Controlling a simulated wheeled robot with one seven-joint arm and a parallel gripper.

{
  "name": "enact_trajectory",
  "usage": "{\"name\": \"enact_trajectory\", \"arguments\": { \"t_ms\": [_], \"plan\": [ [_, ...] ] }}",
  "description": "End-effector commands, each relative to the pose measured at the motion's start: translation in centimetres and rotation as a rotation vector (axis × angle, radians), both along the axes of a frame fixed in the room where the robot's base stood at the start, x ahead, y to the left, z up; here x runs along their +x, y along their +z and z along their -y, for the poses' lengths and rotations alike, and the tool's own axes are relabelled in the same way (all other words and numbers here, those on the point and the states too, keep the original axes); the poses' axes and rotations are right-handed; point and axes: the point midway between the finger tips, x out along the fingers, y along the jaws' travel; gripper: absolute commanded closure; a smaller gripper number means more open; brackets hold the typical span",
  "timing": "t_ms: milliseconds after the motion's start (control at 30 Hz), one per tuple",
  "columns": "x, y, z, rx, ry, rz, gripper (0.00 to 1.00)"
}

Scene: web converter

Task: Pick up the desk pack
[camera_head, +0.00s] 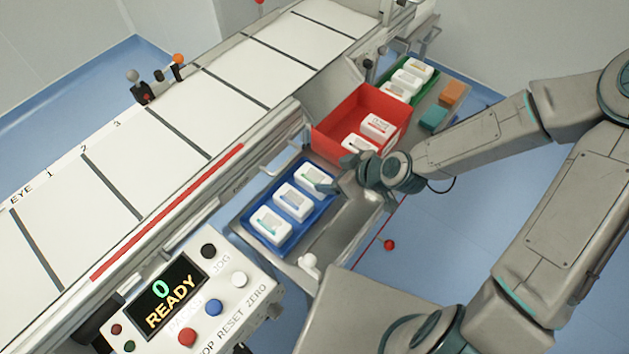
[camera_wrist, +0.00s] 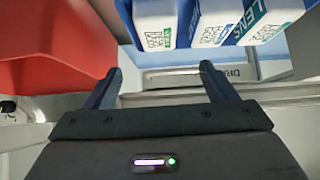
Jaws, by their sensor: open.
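Several white packs lie in trays, and I cannot tell from their print which is the desk pack. Three lie in the blue tray (camera_head: 243,228): a near pack (camera_head: 270,225), a middle pack (camera_head: 292,202) and a far pack (camera_head: 313,178). My gripper (camera_head: 336,173) is beside the far pack, at the tray's right end. In the wrist view my gripper (camera_wrist: 160,75) has its fingers apart with nothing between them. White packs with green and blue print (camera_wrist: 155,27) stand beyond the fingertips, at the top of that view.
A red bin (camera_head: 330,130) holding white packs stands just behind the gripper; its wall (camera_wrist: 50,45) fills the wrist view's upper left. Beyond is a green tray (camera_head: 422,92) with packs, plus orange (camera_head: 452,93) and teal (camera_head: 433,117) blocks. The control panel (camera_head: 200,300) is in front.

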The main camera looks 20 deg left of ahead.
Motion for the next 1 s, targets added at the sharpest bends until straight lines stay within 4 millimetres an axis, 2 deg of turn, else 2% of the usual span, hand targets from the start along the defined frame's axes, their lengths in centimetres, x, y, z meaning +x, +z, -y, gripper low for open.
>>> {"name": "enact_trajectory", "arguments": {
  "t_ms": [200,467,800,1000],
  "plan": [
    [0.5,-1.9,-1.7,0.001,-0.001,-0.002,0.22],
    [0.8,-2.8,-2.3,-0.001,-0.004,-0.002,0.22],
    [1.5,-5.8,-4.1,0.001,-0.004,-0.002,0.22],
    [1.7,-6.7,-4.8,-0.002,-0.004,-0.001,0.22]
  ]
}}
